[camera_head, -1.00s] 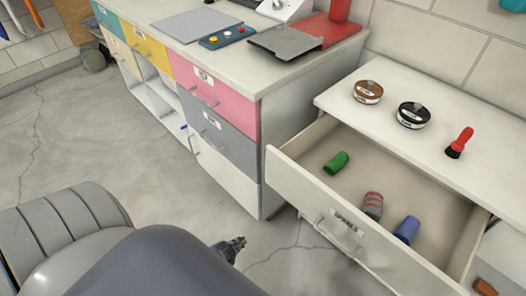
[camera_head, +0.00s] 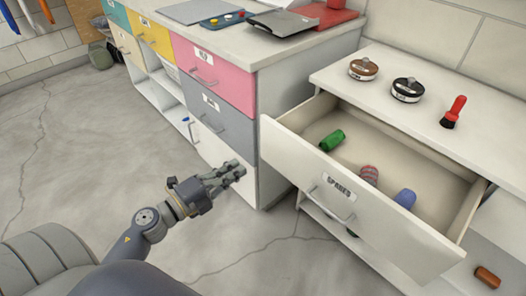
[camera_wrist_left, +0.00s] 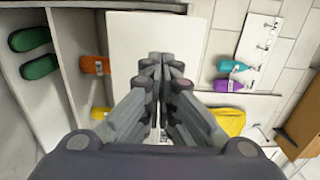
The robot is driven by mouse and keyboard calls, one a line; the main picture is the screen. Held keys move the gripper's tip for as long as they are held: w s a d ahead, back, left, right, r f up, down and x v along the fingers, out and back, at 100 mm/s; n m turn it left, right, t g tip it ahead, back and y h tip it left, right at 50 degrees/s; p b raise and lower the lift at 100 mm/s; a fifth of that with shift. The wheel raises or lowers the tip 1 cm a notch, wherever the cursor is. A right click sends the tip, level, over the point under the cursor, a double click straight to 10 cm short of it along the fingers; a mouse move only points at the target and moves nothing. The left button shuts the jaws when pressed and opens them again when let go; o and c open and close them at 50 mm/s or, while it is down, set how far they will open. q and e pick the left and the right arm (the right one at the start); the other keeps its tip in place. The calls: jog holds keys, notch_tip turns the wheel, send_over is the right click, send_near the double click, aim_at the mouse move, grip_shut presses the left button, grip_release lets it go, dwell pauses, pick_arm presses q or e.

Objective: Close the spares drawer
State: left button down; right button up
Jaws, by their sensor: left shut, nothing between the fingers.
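The spares drawer (camera_head: 350,221) is the cream drawer of the right cabinet, labelled SPARES, and it stands pulled out. It has a bar handle on its front. Inside lie a green item (camera_head: 332,141), a red-grey striped item (camera_head: 369,175) and a blue item (camera_head: 405,198). My left gripper (camera_head: 238,170) is shut and empty, to the left of the drawer front and apart from it. It also shows closed in the left wrist view (camera_wrist_left: 166,62). My right gripper is not in view.
The drawer cabinet's white top (camera_head: 430,110) holds a brown-topped tin (camera_head: 363,69), a black-topped tin (camera_head: 407,90) and a red brush (camera_head: 454,111). A taller cabinet with a pink drawer (camera_head: 215,78) and a grey drawer (camera_head: 218,118) stands at left. The floor in front is clear.

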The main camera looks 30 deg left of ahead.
aim_at(272, 145)
pick_arm(q)
jog(key=x, duration=1)
jog(key=shift+w+d+p, duration=0.1)
jog(key=shift+w+p, duration=0.25)
jog(key=shift+w+f, duration=0.1)
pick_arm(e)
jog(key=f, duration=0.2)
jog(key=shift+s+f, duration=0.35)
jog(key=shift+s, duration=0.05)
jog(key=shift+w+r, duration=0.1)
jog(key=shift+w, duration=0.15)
